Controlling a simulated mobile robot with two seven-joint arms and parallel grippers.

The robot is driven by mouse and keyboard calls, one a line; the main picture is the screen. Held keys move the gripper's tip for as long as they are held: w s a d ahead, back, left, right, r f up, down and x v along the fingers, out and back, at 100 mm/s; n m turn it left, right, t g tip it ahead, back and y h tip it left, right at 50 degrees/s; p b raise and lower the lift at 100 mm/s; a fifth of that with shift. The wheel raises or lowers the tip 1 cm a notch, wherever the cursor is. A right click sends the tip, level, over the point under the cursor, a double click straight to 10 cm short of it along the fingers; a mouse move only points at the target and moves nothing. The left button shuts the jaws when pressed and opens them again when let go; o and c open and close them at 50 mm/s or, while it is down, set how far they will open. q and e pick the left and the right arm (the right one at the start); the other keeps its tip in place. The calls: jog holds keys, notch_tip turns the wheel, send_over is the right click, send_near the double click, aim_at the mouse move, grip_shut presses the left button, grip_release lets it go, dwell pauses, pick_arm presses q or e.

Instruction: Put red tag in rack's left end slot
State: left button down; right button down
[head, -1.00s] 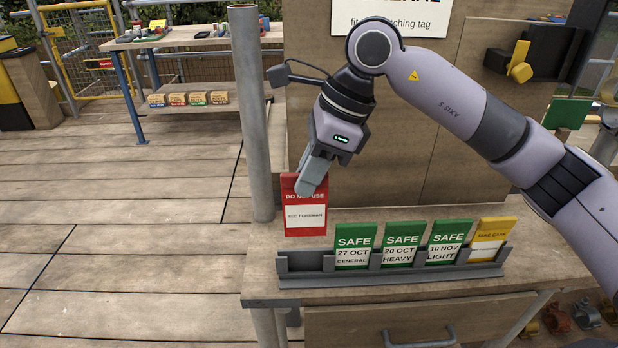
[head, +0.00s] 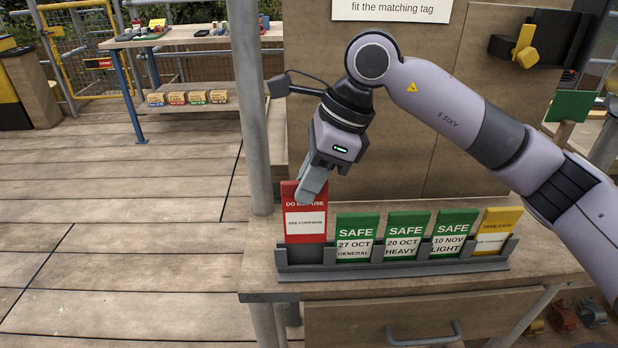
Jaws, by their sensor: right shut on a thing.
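The red tag (head: 305,225) reads "DO NOT USE" and stands upright at the left end slot of the grey rack (head: 393,272). Its lower edge is at the level of the slot's back; I cannot tell how deep it sits. My right gripper (head: 309,192) is shut on the tag's top edge from above. Three green "SAFE" tags (head: 356,236) (head: 406,234) (head: 453,232) and a yellow tag (head: 496,230) stand in the other slots to the right. My left gripper is not in view.
The rack stands on a wooden bench (head: 262,262) with a drawer handle (head: 422,335) below. A grey post (head: 248,110) rises close to the left of the tag. A wooden panel with a sign (head: 392,8) stands behind. A side table (head: 190,38) is at the far left.

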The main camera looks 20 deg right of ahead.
jog(key=shift+f+b, duration=2.4)
jog(key=shift+f, duration=0.8)
jog(key=c, duration=1)
grip_release()
jog(key=shift+c, duration=0.2)
